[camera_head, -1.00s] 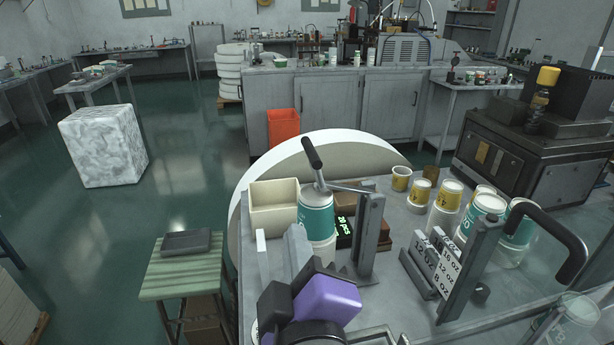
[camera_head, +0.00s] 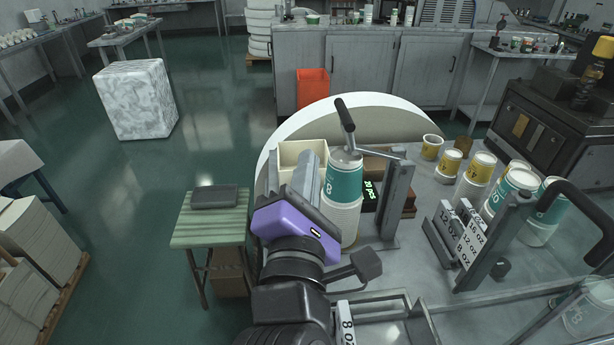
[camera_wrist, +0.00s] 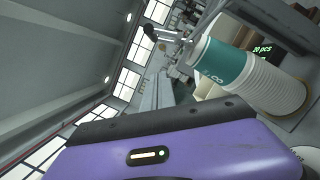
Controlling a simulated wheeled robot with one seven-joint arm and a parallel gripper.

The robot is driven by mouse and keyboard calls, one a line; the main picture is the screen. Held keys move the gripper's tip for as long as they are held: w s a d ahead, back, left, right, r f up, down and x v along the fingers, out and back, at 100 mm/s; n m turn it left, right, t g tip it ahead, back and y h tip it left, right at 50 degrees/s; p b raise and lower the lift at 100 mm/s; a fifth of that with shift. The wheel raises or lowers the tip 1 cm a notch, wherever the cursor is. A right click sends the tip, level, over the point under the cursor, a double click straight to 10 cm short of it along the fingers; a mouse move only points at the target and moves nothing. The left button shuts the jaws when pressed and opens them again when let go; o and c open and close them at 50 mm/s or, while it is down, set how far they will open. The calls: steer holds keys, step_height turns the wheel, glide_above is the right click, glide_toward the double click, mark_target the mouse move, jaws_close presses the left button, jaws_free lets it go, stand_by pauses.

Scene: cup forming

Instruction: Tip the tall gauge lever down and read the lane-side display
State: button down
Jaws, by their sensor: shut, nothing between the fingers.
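The tall gauge lever (camera_head: 345,115) has a black grip and stands raised, leaning slightly left, above a stack of white-and-teal cups (camera_head: 345,182). A thin arm joins it to a grey post (camera_head: 396,200). The lane-side display (camera_head: 369,196) sits just right of the stack with green characters that seem to read "20 pcs"; it also shows in the wrist view (camera_wrist: 262,49). My purple gripper (camera_head: 303,213) is left of and in front of the stack, below the lever grip and apart from it. It is shut and empty; its fingertips are hard to make out.
A cream bin (camera_head: 301,154) stands behind the stack on the left. Size signs (camera_head: 462,233) and several cup stacks (camera_head: 474,180) stand on the right. A curved black handle (camera_head: 577,205) rises at far right. A green side table (camera_head: 208,225) stands left.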

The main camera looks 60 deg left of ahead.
mark_target(343, 121)
steer(key=w+a+r+p, duration=0.2)
steer(key=w+r, duration=0.1)
steer(key=w, duration=0.2)
steer(key=shift+a, duration=0.15)
steer(key=shift+w, duration=0.1)
steer(key=shift+w+d+r+m+p, duration=0.1)
steer(key=shift+w+r+m+p, duration=0.2)
steer(key=shift+r+p, duration=0.2)
steer(key=shift+w+d+r+m+p, duration=0.1)
steer(key=shift+w+r+m+p, duration=0.05)
steer(key=shift+r+m+p, duration=0.3)
steer(key=shift+w+d+r+m+h+p, duration=0.1)
steer(key=shift+w+r+m+h+p, duration=0.05)
steer(key=shift+w+m+h+p, duration=0.2)
steer(key=shift+s, duration=0.1)
